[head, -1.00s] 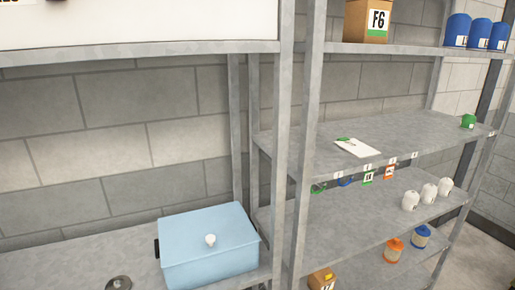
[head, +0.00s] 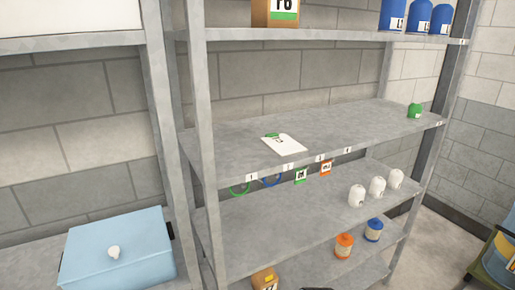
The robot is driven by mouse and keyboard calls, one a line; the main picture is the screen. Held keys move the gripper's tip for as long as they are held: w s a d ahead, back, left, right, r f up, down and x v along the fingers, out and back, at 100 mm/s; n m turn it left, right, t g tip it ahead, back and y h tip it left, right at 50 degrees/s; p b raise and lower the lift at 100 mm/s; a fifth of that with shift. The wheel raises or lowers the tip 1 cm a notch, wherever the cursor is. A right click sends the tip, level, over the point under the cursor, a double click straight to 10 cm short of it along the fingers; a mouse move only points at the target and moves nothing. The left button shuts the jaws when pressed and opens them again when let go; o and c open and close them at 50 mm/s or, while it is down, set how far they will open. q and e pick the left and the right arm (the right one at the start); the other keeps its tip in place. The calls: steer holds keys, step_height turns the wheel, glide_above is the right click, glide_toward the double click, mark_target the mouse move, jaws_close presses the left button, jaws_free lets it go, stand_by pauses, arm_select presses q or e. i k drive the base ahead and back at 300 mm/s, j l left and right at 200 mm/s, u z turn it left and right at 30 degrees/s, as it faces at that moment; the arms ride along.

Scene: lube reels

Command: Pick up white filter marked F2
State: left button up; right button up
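Three white filters stand in a slanting row on a middle shelf at the right: one nearer the front (head: 357,196), a middle one (head: 377,187) and one further right (head: 396,179). Their markings are too small to read, so I cannot tell which is F2. All three stand upright and apart from any gripper.
An orange canister (head: 344,246) and a blue canister (head: 374,230) stand on the shelf below. Coloured tags hang from the shelf edge above, which holds a white clipboard (head: 284,144) and a green item (head: 415,111). A light blue box (head: 118,250) is at the left. The shelf left of the filters is clear.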

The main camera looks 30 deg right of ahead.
mark_target(378, 185)
steer(key=l+u, duration=0.15)
steer(key=l, duration=0.4)
steer(key=k+l+u, duration=0.1)
steer(key=l, duration=0.4)
steer(key=k+l, duration=0.1)
steer(key=l, duration=0.75)
steer(key=k+l, duration=0.15)
steer(key=l, duration=0.3)
steer(key=k+l+u, duration=0.1)
steer(key=l, duration=0.3)
steer(key=k+l, duration=0.1)
steer(key=l, duration=0.35)
